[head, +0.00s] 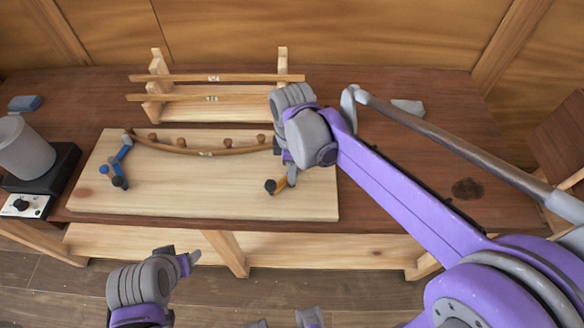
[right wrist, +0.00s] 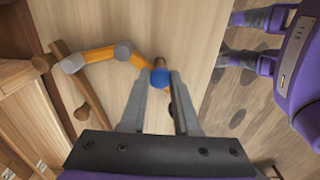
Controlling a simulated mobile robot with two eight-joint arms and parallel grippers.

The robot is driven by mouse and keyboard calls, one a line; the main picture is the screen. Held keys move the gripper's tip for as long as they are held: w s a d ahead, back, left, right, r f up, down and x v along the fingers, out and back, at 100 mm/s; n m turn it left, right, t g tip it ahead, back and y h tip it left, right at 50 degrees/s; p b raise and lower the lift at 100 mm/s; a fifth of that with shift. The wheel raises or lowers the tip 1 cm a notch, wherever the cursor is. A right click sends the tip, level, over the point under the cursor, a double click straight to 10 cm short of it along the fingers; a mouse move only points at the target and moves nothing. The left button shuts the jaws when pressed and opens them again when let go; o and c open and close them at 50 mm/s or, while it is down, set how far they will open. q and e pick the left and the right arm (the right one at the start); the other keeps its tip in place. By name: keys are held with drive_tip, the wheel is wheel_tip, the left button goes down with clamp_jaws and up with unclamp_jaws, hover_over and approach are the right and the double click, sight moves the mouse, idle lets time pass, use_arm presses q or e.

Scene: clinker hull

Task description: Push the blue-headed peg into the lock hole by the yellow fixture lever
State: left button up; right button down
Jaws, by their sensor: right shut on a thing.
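In the right wrist view the blue-headed peg (right wrist: 160,78) shows as a round blue head between the two fingertips of my right gripper (right wrist: 160,85), which is shut on it. The yellow fixture lever (right wrist: 98,55), with grey joints, runs from the curved wooden strip to beside the peg. The lock hole is hidden, and I cannot tell how deep the peg sits. In the head view my right gripper (head: 291,176) points down at the board's right end, over the yellow lever (head: 280,185). My left gripper (head: 186,260) hangs in front of the bench; its jaws are unclear.
The pale board (head: 200,195) carries the curved strip (head: 195,151), several wooden pegs and a blue lever (head: 122,158) at left. Behind it stands a rack (head: 215,105) with two strips. A grey pot (head: 24,148) stands at far left. The board's middle front is clear.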

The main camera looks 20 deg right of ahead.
use_arm(q)
drive_tip(key=shift+f, duration=0.15)
use_arm(e)
drive_tip(key=shift+f, duration=0.15)
use_arm(q)
drive_tip(key=shift+s, duration=0.1)
use_arm(e)
drive_tip(key=c, duration=0.6)
unclamp_jaws()
drive_tip(key=shift+o, duration=0.2)
wheel_tip(320, 180, up, 8)
drive_tip(key=p, duration=0.4)
drive_tip(key=shift+w, duration=0.1)
use_arm(q)
wheel_tip(320, 180, up, 6)
drive_tip(key=w, duration=0.2)
drive_tip(key=shift+w, duration=0.35)
drive_tip(key=shift+s+t, duration=0.15)
drive_tip(key=shift+t, duration=0.15)
